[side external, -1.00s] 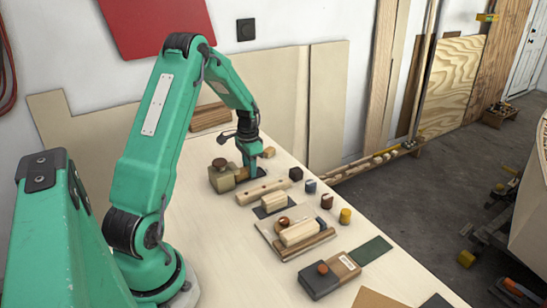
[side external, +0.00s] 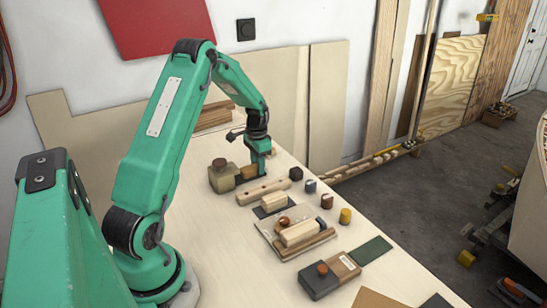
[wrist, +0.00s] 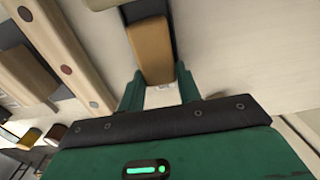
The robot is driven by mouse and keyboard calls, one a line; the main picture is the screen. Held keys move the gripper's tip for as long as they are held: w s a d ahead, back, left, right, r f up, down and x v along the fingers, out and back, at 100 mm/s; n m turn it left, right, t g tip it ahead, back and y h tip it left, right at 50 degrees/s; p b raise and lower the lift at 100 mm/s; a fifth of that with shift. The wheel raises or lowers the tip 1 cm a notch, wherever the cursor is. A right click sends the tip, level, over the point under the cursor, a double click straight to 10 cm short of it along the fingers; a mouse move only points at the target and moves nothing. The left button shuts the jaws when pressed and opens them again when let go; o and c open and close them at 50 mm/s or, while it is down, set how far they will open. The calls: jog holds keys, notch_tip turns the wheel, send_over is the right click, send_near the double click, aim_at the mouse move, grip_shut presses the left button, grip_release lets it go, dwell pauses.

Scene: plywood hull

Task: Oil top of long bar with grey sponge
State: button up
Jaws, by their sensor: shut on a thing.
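My gripper (side external: 261,167) points down near the back of the table, its fingers on the near end of a tan-brown block (side external: 248,173). In the wrist view the fingers (wrist: 159,92) lie on both sides of this block (wrist: 150,50). A dark pad shows beyond the block's far end. The long bar (side external: 264,191), pale wood with round dark spots, lies just in front; it also fills the left of the wrist view (wrist: 60,62). A small grey cube (side external: 310,186) stands right of the bar; I cannot tell whether it is the grey sponge.
A squat jar with a brown knob (side external: 219,175) stands left of the gripper. Small dark (side external: 296,173) and brown (side external: 326,201) blocks and a yellow cylinder (side external: 345,215) line the right edge. Blocks on a board (side external: 297,236) and a knobbed grey box (side external: 322,281) lie nearer.

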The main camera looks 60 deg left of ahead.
jog(key=o, duration=1)
jog(key=shift+o, duration=0.2)
jog(key=shift+r, duration=0.1)
jog(key=shift+r, duration=3.8)
jog(key=shift+r, duration=0.1)
